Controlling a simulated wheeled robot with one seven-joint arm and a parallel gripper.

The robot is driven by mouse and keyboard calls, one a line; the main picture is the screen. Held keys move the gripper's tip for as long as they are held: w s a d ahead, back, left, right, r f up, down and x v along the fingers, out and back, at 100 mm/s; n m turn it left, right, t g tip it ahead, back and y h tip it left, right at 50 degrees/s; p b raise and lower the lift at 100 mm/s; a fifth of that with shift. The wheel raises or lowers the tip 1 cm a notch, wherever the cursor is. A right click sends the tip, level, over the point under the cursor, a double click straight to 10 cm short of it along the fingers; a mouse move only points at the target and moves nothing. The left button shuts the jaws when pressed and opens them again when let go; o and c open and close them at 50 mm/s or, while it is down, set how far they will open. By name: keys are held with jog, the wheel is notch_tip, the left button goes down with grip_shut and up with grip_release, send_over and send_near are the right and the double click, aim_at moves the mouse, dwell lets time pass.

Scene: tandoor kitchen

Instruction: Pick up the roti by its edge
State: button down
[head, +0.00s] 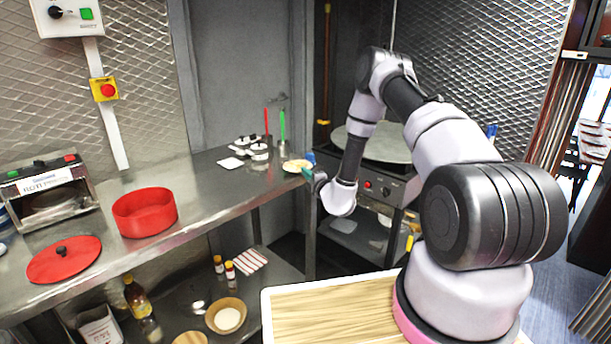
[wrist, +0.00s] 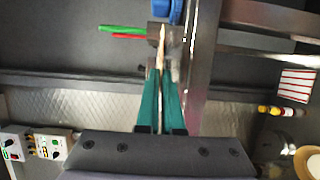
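The roti (head: 297,165) is a pale, flat disc at the right end of the steel counter in the head view. In the wrist view the roti (wrist: 162,48) shows edge-on as a thin pale strip. My gripper (head: 307,172) reaches its near right edge from the side. In the wrist view the teal fingers of my gripper (wrist: 161,75) close in on both faces of the strip, which runs between them and out past their tips. Whether the roti is clear of the counter is hard to tell.
The steel counter (head: 215,185) also holds small condiment pots (head: 258,151), red and green-handled tools (head: 282,125), a red pot (head: 145,212) and a red lid (head: 64,260). A griddle with a round plate (head: 372,143) stands right of the counter, behind my arm.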

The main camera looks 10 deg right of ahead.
jog(key=s+d+r, duration=0.2)
jog(key=s, duration=0.4)
jog(key=s+d+r, duration=0.2)
jog(key=s+r, duration=0.1)
jog(key=s, duration=0.4)
jog(key=shift+s, duration=0.15)
jog(key=shift+d, duration=0.1)
